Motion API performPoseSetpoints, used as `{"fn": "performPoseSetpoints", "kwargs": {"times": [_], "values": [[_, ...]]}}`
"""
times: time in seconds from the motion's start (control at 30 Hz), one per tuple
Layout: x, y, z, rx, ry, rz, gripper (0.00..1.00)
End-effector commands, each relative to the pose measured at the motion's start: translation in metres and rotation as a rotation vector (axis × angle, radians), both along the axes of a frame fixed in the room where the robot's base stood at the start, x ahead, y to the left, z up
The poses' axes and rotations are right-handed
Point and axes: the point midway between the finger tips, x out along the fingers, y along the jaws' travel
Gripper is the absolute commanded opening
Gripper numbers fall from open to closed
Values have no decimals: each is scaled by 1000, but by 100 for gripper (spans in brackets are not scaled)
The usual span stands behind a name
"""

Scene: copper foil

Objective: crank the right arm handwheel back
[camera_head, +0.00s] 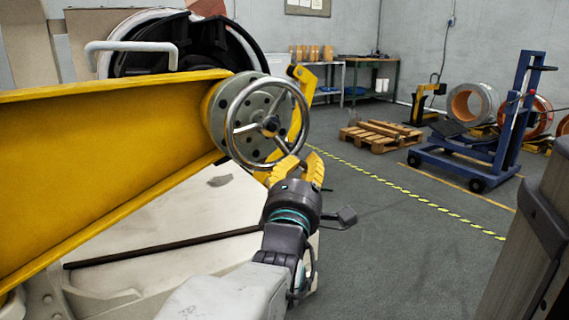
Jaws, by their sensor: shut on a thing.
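The handwheel (298,99) is a shiny metal ring with spokes and a dark hub. It sits on a round grey plate with holes at the right end of a big yellow arm (110,140). My gripper (306,163) has yellow fingers and is at the wheel's lower right rim. It is shut on the rim there. The fingertips partly cover the lower part of the rim, so the exact contact is hard to see.
A white machine body with a dark rod (160,247) lies below the yellow arm. A dark grey post (535,240) is close at the right edge. The floor between is clear.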

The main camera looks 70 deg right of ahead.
Motion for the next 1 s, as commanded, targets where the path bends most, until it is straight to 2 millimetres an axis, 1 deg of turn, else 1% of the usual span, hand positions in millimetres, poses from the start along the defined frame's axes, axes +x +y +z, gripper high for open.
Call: {"fn": "performPoseSetpoints", "kwargs": {"times": [0.03, 0.23, 0.57, 0.6, 0.9, 0.93, 1.0], "values": [[-1, 1, -9, 17, 8, -4, 0], [-1, 6, -8, 4, 20, -4, 0], [-1, 6, -8, 3, 20, -4, 0], [-1, 6, -8, 3, 20, -4, 22], [0, 7, -5, -5, 18, -2, 49], [0, 7, -5, -6, 17, -2, 51], [0, 7, -4, -8, 17, -1, 51]]}}
